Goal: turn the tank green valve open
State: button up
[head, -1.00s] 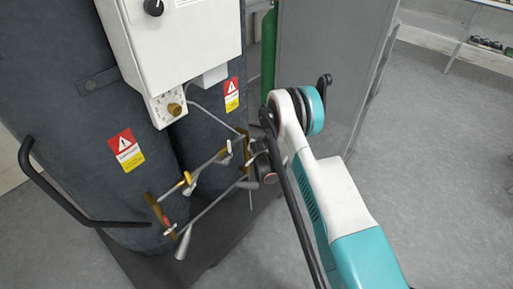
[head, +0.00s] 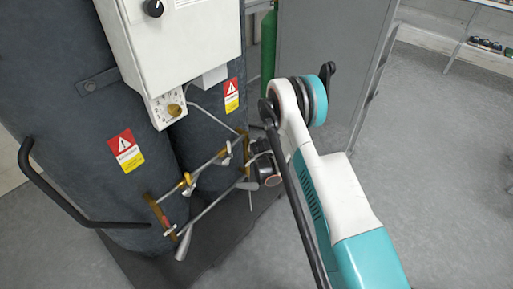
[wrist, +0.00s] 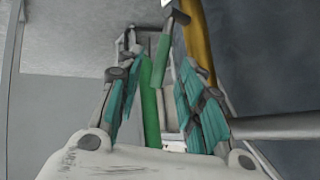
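The green tank (head: 268,55) stands upright behind the dark cylinders in the head view, partly hidden by my arm. In the wrist view a long green piece (wrist: 150,122) shows between my fingers; I cannot tell whether it is the tank or the valve's handle. My gripper (wrist: 153,35) has its teal-padded fingers spread, with a gap between them. I see no clear contact with the green piece. In the head view the gripper end is mostly hidden behind my arm, beside the right end of the brass and grey pipes. The green valve cannot be made out there.
Brass and grey pipes with lever handles (head: 188,184) cross in front of the dark cylinders (head: 70,110). A white control box (head: 180,40) hangs above. A black handrail (head: 50,190) is at left. A grey cabinet (head: 335,60) stands behind my arm. The floor at right is clear.

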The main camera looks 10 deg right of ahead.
jog(key=shift+v, duration=2.15)
